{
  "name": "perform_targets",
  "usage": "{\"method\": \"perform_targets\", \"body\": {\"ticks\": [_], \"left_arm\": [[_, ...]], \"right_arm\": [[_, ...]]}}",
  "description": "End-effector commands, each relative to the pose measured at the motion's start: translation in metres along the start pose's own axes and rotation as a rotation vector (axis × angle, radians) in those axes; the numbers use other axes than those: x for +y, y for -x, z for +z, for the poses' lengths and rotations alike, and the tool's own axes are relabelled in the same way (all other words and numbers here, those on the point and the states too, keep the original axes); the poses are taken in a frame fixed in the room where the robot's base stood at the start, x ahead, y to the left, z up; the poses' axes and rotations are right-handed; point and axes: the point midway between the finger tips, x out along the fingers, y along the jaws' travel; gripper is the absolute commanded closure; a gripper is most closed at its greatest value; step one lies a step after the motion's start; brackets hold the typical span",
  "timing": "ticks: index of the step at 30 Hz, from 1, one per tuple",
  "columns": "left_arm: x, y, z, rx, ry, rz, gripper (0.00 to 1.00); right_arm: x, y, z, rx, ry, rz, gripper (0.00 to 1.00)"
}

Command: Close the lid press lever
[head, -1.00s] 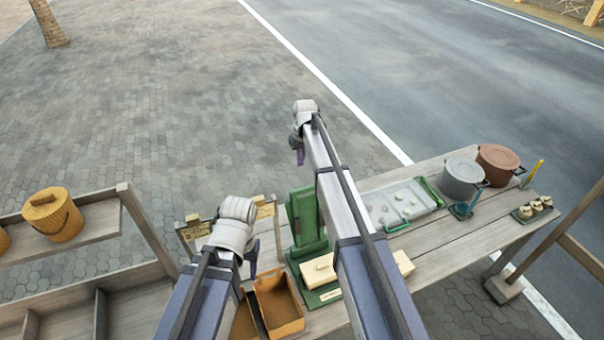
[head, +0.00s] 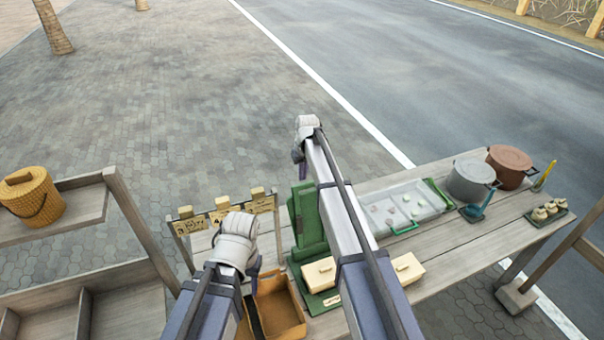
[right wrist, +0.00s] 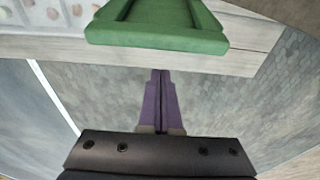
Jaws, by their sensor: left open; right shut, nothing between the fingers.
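The green lid press (head: 308,222) stands on the table, its tall green plate upright and tilted. Its green base (head: 326,301) lies in front, partly hidden by my right arm, with cream blocks on it. I cannot clearly pick out a separate lever. My right gripper (head: 302,171) is beyond the top of the upright plate, mostly hidden there. In the right wrist view its purple fingers (right wrist: 161,78) are shut and empty, apart from the green plate (right wrist: 158,30) at the top. My left gripper (head: 254,280) is open, low over the orange-brown tray, left of the press.
An orange-brown tray (head: 282,312) sits left of the press. Cream-knobbed signs (head: 222,217) line the left back edge. A shelf with a basket (head: 32,197) is far left.

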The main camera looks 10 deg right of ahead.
Motion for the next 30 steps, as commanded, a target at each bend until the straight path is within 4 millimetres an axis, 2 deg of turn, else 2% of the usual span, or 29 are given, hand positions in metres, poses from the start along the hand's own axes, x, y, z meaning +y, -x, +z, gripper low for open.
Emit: {"method": "perform_targets", "body": {"ticks": [1, 3, 19, 30], "left_arm": [[-0.001, 0.007, 0.0, 0.0, 0.0, 0.0, 0.5], [-0.001, 0.008, 0.001, 0.0, -0.001, 0.0, 0.5], [-0.001, 0.008, 0.001, -0.001, -0.001, 0.0, 0.5], [-0.001, 0.007, 0.0, 0.0, -0.001, 0.0, 0.5]], "right_arm": [[-0.001, 0.009, 0.014, 0.0, -0.001, 0.0, 1.0], [0.0, 0.012, 0.021, 0.0, -0.001, 0.0, 1.0], [0.0, 0.014, 0.03, 0.008, -0.001, 0.0, 1.0], [-0.001, 0.025, 0.07, 0.13, 0.0, -0.001, 1.0]]}}
